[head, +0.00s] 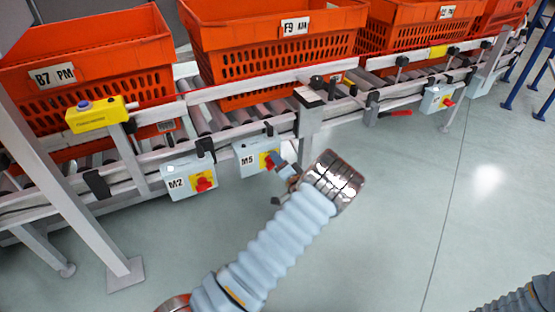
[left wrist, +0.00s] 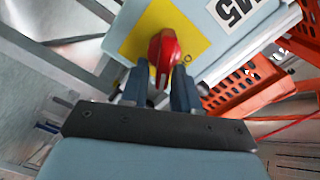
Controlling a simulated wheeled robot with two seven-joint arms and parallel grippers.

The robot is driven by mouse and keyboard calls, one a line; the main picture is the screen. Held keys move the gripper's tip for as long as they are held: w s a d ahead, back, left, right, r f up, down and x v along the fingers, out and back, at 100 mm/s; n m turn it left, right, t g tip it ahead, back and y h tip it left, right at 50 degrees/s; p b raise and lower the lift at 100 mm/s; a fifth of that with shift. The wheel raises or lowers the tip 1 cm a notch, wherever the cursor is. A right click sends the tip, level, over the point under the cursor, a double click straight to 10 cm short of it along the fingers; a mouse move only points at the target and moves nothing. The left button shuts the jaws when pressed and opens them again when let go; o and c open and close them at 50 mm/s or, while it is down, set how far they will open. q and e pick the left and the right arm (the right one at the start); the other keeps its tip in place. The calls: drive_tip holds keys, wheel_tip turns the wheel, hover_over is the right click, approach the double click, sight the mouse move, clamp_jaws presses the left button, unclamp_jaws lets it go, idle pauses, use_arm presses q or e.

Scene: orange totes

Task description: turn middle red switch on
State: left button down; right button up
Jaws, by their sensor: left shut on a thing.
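The middle red switch (head: 270,161) is on a yellow plate on the light grey box marked M5 (head: 245,158), under the conveyor rail. In the left wrist view the red knob (left wrist: 164,48) stands on its yellow plate (left wrist: 138,42), with the M5 label upside down beside it. My left gripper (head: 279,164) is at the front of this box. In the left wrist view its two dark fingers (left wrist: 158,80) are on either side of the knob's near end, shut on it. The fingers partly hide the knob in the head view. My right gripper is out of view.
Another box with a red switch, M2 (head: 188,178), hangs to the left, and a third box (head: 437,98) hangs farther right. Orange totes (head: 280,45) stand on the conveyor above. A grey support leg (head: 309,130) is just right of M5. The floor in front is clear.

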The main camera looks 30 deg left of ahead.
use_arm(q)
drive_tip(key=m, duration=0.1)
drive_tip(key=f+m, duration=0.1)
drive_tip(key=m, duration=0.1)
drive_tip(key=shift+d, duration=0.1)
drive_tip(key=shift+f+m, duration=0.25)
drive_tip(key=shift+m, duration=1.15)
drive_tip(key=c, duration=1.2)
unclamp_jaws()
drive_tip(key=shift+s, duration=0.1)
drive_tip(key=shift+o, duration=0.2)
drive_tip(key=shift+r, duration=0.15)
drive_tip(key=p+v, duration=0.1)
drive_tip(key=v, duration=1.2)
drive_tip(key=shift+d, duration=0.4)
